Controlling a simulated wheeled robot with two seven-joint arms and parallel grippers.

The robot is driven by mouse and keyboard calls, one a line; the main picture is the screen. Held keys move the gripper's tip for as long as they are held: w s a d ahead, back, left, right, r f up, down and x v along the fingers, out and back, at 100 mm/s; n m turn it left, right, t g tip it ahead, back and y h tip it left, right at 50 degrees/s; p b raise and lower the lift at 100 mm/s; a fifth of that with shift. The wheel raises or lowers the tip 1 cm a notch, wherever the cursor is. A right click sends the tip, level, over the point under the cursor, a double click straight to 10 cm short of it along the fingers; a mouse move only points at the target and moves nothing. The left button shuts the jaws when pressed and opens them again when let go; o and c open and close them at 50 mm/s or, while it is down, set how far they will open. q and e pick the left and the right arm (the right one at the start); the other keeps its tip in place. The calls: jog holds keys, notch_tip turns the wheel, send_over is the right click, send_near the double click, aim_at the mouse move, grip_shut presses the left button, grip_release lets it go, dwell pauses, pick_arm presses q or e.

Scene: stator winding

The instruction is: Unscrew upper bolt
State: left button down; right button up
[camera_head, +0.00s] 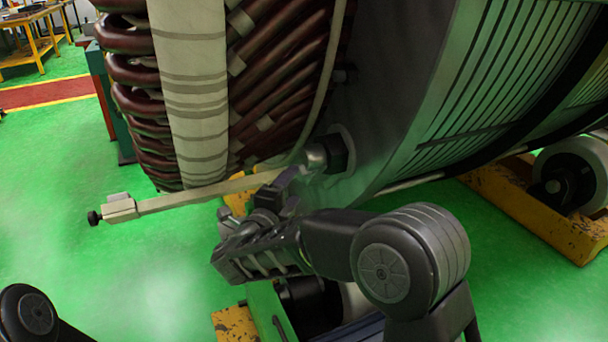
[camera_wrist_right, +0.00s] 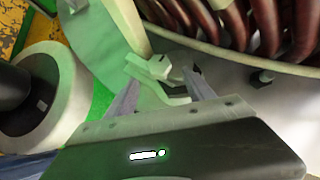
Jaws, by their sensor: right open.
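A pale bar (camera_head: 215,190) runs along the lower edge of the stator (camera_head: 410,90), with a pale block and a dark knob (camera_head: 93,218) at its left end. A dark bolt-like head (camera_head: 335,152) sits on the stator face near the bar's right end. My right gripper (camera_head: 285,183) is below that head. In the right wrist view its open fingers (camera_wrist_right: 160,82) stand on either side of a pale angular piece (camera_wrist_right: 158,68); contact cannot be told. A small dark bolt (camera_wrist_right: 262,78) shows right of the fingers. My left gripper is out of view.
Dark red coils (camera_head: 285,60) and a pale wrapped band (camera_head: 190,90) stand close above the right gripper. Yellow supports (camera_head: 530,205) with rollers (camera_head: 575,170) stand beneath the stator. Green floor (camera_head: 130,265) is open at left.

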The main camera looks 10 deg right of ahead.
aim_at(300, 173)
jog(key=x, duration=0.7)
jog(key=shift+w+d, duration=0.2)
jog(key=shift+w, duration=0.15)
jog(key=shift+c, duration=0.4)
jog(key=shift+f, duration=0.1)
grip_shut()
jog(key=shift+r+p, duration=0.25)
jog(key=shift+p, duration=0.45)
jog(key=n+g+y+p, duration=0.1)
jog(key=n+g+p, duration=0.2)
jog(key=p, duration=1.2)
jog(key=shift+r+n+g, duration=0.1)
jog(key=shift+n+g, duration=0.2)
jog(key=shift+g, duration=0.4)
jog(key=shift+f+y+p, duration=0.3)
jog(key=shift+p, duration=0.25)
